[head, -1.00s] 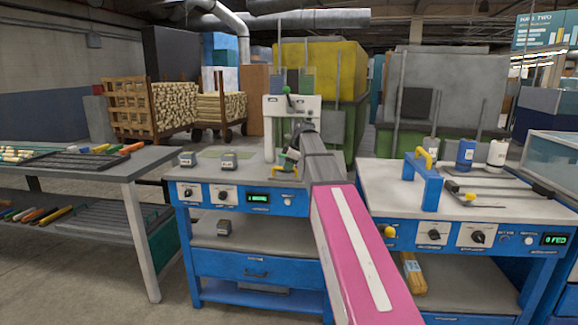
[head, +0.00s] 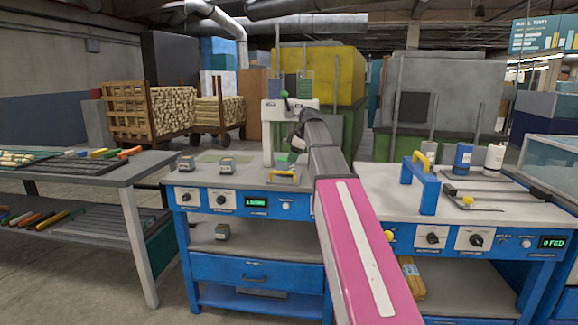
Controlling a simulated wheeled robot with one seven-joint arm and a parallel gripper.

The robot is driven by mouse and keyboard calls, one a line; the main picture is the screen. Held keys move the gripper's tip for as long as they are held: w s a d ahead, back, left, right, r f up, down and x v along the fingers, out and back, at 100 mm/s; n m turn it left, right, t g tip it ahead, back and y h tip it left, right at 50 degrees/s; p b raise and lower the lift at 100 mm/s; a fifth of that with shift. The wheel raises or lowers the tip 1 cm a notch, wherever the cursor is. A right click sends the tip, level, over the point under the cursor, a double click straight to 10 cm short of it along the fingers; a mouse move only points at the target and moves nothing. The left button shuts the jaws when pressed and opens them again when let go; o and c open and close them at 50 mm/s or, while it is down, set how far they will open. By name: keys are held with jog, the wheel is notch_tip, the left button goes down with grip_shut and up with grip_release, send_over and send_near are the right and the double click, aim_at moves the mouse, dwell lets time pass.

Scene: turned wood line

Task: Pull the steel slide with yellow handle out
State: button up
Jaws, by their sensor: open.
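A low yellow handle (head: 284,175) is at the front of the press (head: 268,135) on the left blue bench, near the bench's front edge. The steel slide itself is too small and too flat in this view to tell apart from the pale bench top. My gripper (head: 296,146) is open, above and behind the yellow handle, close to the press column and apart from the handle. My pink and grey arm hides part of the bench to its right. The fingertips are small and hard to make out.
The right blue bench (head: 375,185) carries a blue frame with a yellow top (head: 423,160), rails and bottles. A grey table (head: 95,170) stands at the left, with a floor gap between.

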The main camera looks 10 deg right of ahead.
jog(key=shift+v, duration=1.7)
jog(key=s+a+f+m+g+h, duration=0.1)
jog(key=s+f+m, duration=0.35)
jog(key=f, duration=0.85)
jog(key=s+a+f+m+g, duration=0.1)
jog(key=s+f+m, duration=0.3)
jog(key=f, duration=0.9)
jog(key=s+a+f+m+g+h, duration=0.1)
jog(key=s+f+m, duration=0.5)
jog(key=s+f, duration=1.3)
jog(key=shift+s+f+h, duration=0.35)
jog(key=shift+f+h, duration=0.1)
jog(key=shift+h, duration=0.35)
